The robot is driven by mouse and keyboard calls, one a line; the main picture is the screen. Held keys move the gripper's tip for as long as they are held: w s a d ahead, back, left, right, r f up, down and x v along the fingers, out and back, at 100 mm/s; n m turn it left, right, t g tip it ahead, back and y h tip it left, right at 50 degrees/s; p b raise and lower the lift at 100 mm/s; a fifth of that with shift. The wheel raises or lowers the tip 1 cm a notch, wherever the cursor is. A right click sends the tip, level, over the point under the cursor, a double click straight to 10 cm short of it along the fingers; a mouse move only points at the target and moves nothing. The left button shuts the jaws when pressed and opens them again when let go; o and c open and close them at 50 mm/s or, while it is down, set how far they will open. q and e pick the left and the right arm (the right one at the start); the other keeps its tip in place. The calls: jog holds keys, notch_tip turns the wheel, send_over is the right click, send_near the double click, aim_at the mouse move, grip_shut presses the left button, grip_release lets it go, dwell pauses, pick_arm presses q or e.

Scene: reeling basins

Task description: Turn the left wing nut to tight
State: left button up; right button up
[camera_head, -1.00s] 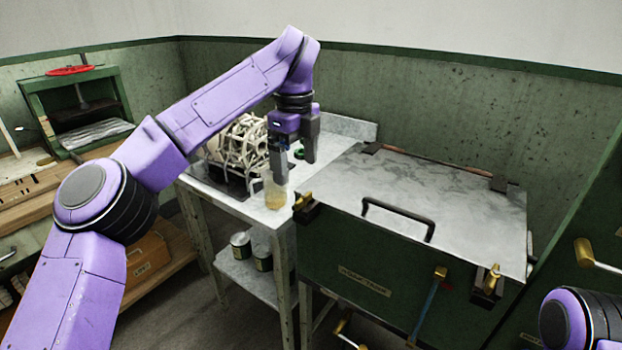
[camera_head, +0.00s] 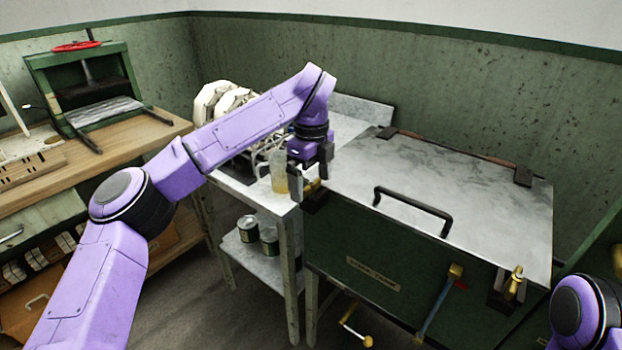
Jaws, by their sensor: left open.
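The left wing nut (camera_head: 313,185) is a small brass piece on a dark bracket at the front left corner of the green box with the grey metal lid (camera_head: 440,185). A similar brass wing nut (camera_head: 514,283) is at the front right corner. My right gripper is out of view; only part of my right arm shows at the lower right.
The lid has a black handle (camera_head: 412,212). A jar of amber liquid (camera_head: 279,172) stands close left of my left gripper on a narrow side table, with a pale framework (camera_head: 225,100) behind it. Cans (camera_head: 249,229) sit on the lower shelf. A wooden bench is at the left.

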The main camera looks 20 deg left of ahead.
pick_arm(q)
jog(key=c, duration=1.1)
jog(key=shift+o, duration=0.3)
jog(key=m+p, duration=0.1)
jog(key=m, duration=0.2)
jog(key=shift+r+m, duration=0.15)
jog(key=shift+m, duration=0.25)
jog(key=m+p, duration=0.2)
jog(key=m, duration=0.2)
jog(key=shift+m, duration=0.3)
jog(key=m+p, duration=0.5)
jog(key=m, duration=0.1)
jog(key=shift+r, duration=0.1)
jog(key=shift+m+p, duration=1.3)
jog(key=shift+m, duration=0.5)
jog(key=shift+w+f, duration=0.1)
jog(key=shift+f, duration=0.1)
